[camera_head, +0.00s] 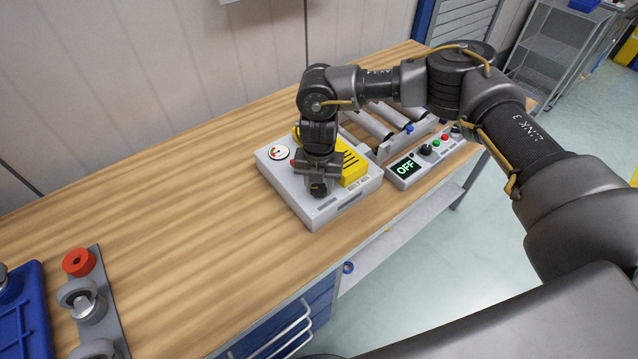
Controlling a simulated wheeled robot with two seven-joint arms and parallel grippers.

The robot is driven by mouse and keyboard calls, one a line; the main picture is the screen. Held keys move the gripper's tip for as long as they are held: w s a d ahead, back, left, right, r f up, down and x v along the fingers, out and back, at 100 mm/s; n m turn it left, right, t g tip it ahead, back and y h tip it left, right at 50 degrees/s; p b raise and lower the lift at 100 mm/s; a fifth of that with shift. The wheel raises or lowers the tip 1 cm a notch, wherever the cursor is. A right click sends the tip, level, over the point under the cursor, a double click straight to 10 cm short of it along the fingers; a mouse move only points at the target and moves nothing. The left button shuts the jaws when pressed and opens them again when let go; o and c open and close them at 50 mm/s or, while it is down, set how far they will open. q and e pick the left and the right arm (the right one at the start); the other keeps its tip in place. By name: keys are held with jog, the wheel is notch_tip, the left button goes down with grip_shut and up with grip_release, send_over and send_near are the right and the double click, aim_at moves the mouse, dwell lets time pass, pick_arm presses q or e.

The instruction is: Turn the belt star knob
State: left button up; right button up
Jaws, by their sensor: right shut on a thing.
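The belt unit is a light grey box (339,209) with a round white gauge (278,153) and a yellow slotted guard (352,168), at the middle of the wooden bench. My right arm comes in from the right and reaches down over this box. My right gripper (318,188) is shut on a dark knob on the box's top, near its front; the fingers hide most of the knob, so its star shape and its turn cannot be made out. My left gripper is not in view.
A roller conveyor (368,126) and a control panel (408,169) reading OFF, with coloured buttons, stand right of the box. A grey rack with a red ring (78,262) and a blue tray (30,318) are at lower left. The bench (190,215) between is clear.

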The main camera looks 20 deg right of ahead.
aim_at(319, 188)
jog(key=m+p, duration=0.1)
jog(key=m, duration=0.2)
jog(key=shift+m, duration=0.3)
jog(key=shift+m+p, duration=0.8)
jog(key=shift+m, duration=1.1)
jog(key=o, duration=1)
notch_tip(319, 188, up, 11)
jog(key=shift+f+b, duration=0.1)
jog(key=shift+b, duration=0.75)
